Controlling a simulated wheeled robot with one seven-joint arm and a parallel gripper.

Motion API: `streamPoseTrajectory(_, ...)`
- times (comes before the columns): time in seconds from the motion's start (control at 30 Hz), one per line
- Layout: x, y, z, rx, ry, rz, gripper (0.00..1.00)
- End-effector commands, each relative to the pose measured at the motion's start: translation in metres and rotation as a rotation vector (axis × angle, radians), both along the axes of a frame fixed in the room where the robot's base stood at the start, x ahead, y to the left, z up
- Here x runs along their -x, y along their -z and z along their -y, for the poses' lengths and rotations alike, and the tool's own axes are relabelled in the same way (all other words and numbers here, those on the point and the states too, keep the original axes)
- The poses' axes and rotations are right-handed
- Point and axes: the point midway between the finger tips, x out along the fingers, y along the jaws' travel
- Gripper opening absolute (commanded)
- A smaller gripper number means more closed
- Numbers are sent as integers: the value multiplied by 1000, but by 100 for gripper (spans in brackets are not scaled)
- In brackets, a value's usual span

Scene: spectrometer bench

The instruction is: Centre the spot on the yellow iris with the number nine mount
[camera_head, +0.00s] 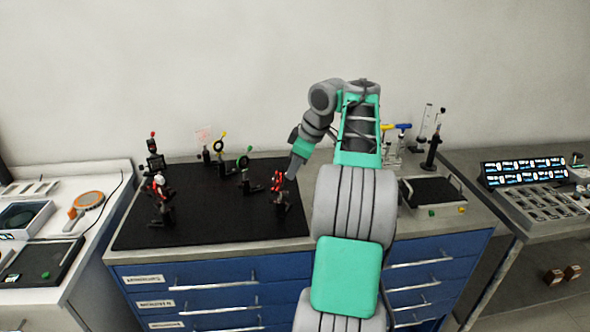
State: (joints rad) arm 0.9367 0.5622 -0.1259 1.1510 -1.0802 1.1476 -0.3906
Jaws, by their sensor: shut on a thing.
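The yellow iris (221,143), a yellow ring on a dark post, stands at the back of the black breadboard (205,225). Mounts with red parts stand on the board: one (280,194) at the right, others (157,184) at the left. No number nine is legible, and I cannot make out a spot on the iris. My gripper (289,176) reaches down from the right to the right-hand mount. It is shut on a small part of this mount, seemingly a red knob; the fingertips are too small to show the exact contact.
A green-ringed iris (243,162) stands between the yellow iris and the right-hand mount. A black tray (434,191) and a dark post (433,148) are to the right of my arm. The breadboard's front middle is clear.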

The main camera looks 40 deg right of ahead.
Motion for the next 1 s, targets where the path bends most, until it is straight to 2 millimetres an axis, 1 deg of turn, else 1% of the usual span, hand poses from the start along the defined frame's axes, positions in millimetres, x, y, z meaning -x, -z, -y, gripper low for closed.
streamPoseTrajectory(0.03,0,5,-1,7,0,4,0)
streamPoseTrajectory(0.27,1,13,-3,82,-1,46,0)
streamPoseTrajectory(0.5,3,20,-7,218,-1,121,0)
streamPoseTrajectory(0.73,5,22,-11,363,-3,200,0)
streamPoseTrajectory(1.0,6,20,-14,503,-4,276,0)
